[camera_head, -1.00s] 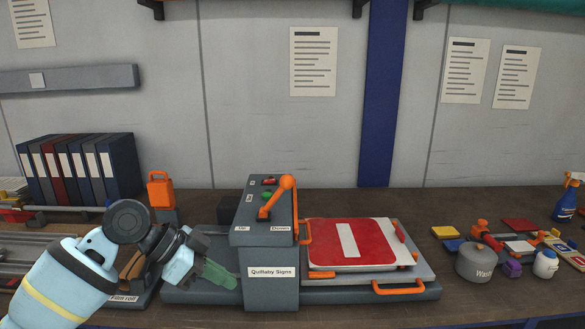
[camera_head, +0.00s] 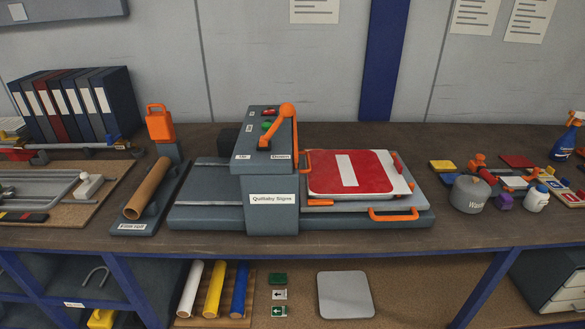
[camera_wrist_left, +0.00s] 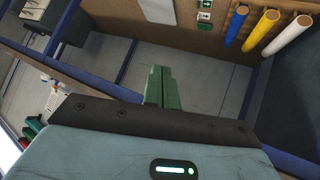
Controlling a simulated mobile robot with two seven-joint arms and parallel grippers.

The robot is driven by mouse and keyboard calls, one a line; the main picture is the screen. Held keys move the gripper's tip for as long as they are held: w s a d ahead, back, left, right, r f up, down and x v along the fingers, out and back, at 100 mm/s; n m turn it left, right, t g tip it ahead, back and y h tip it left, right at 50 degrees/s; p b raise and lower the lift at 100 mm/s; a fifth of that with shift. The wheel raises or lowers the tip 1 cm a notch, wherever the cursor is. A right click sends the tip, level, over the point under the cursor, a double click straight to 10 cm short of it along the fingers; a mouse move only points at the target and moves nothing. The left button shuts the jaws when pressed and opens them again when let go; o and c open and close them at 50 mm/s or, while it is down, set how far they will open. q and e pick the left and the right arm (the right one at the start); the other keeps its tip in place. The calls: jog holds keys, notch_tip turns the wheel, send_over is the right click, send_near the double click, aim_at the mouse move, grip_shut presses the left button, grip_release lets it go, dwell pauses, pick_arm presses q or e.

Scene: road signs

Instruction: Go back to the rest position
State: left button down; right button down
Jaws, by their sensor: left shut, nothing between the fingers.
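My left gripper (camera_wrist_left: 159,86) shows in the left wrist view with its green fingers together and nothing between them. It is away from the bench top, facing the lower shelf and the floor. It is out of the head view, and no arm shows there. The sign press (camera_head: 268,180), labelled Quillaby Signs, stands on the workbench (camera_head: 90,250) with its orange lever up. A red sign with a white bar (camera_head: 375,173) lies on the press's right-hand tray. My right gripper is in neither view.
A brown roll (camera_head: 147,190) lies on a holder left of the press. A waste pot (camera_head: 468,195) and small tools stand at the right. Coloured rolls (camera_head: 213,290) and a grey plate (camera_head: 345,295) are on the shelf below. The bench's front strip is clear.

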pick_arm(q)
jog(key=s+a+f+n+y, duration=0.1)
jog(key=s+a+f+y, duration=0.1)
jog(key=s, duration=0.7)
jog(key=s+a+f+n+y, duration=0.1)
jog(key=s+a+f, duration=0.2)
jog(key=s, duration=0.6)
jog(key=shift+s+a+f+t+y, duration=0.2)
jog(key=shift+a+t+y, duration=0.2)
jog(key=shift+a, duration=0.2)
